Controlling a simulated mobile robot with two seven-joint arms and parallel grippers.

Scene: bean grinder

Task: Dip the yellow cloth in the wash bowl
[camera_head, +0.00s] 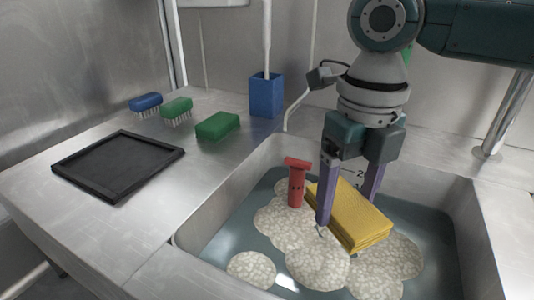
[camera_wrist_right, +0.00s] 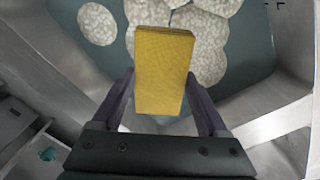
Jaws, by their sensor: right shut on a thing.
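The folded yellow cloth (camera_head: 350,214) is between the purple fingers of my right gripper (camera_head: 345,208), which is shut on it. In the right wrist view the cloth (camera_wrist_right: 163,70) lies between the two fingertips (camera_wrist_right: 163,92). The wash bowl looks like the metal sink basin (camera_head: 208,216), filled with grey-blue water (camera_head: 222,248) and patches of pale foam (camera_head: 320,262). The cloth is over the foam, low in the basin; I cannot tell whether it touches the water. My left gripper is not in view.
A red upright object (camera_head: 296,184) stands in the basin left of the cloth. On the counter left are a black tray (camera_head: 60,168), a blue brush (camera_head: 145,102), a green brush (camera_head: 176,109), a green block (camera_head: 217,126) and a blue holder (camera_head: 265,96). A metal pipe (camera_head: 508,115) rises at right.

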